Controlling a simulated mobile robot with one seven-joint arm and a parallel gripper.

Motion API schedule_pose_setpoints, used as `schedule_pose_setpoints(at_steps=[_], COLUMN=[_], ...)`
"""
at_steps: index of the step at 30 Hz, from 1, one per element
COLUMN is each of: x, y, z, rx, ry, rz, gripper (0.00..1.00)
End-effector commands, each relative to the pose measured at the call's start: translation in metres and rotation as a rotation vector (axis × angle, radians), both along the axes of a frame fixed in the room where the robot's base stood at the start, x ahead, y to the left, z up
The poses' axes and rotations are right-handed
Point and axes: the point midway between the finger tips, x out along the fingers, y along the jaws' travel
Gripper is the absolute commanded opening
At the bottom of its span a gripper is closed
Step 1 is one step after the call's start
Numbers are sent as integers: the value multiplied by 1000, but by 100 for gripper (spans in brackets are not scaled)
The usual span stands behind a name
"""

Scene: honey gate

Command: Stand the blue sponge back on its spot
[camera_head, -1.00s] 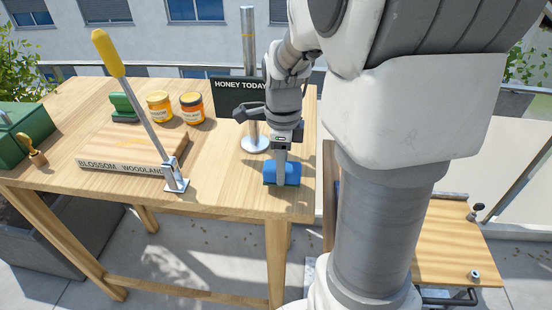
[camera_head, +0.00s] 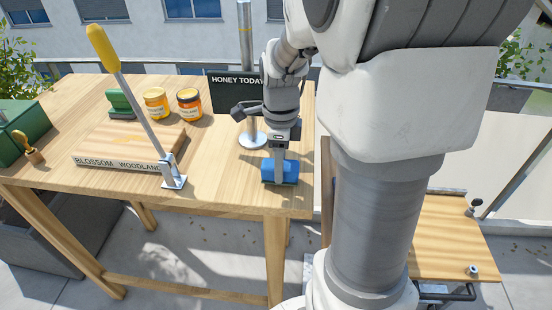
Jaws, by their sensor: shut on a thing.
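The blue sponge (camera_head: 291,172) is at the front right corner of the wooden table (camera_head: 225,195), below my gripper (camera_head: 279,168). My gripper points down and is shut on the sponge, with a finger in front of its near face. A thin greenish layer shows along the sponge's lower edge. I cannot tell whether the sponge touches the table top or is held just above it. No marked spot for the sponge is visible; any mark beneath it is hidden.
A metal post (camera_head: 246,70) with a "HONEY TODAY" sign (camera_head: 232,92) stands behind my gripper. To the left are a yellow-handled lever (camera_head: 133,95), a wooden board (camera_head: 125,145), two honey jars (camera_head: 156,102), a green brush-like block (camera_head: 122,103), a stamp (camera_head: 28,148) and a green box (camera_head: 22,130).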

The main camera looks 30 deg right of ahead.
Motion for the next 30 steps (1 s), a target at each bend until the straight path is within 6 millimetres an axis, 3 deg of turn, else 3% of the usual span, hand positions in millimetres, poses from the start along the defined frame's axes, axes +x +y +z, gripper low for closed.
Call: schedule_pose_setpoints(at_steps=[21,22,27,30], x=[0,0,0,0], y=[0,0,0,0], z=[-12,-12,-12,-12], rx=[1,1,1,0], ry=[1,1,1,0], rz=[0,0,0,0], gripper=[0,56,86,86])
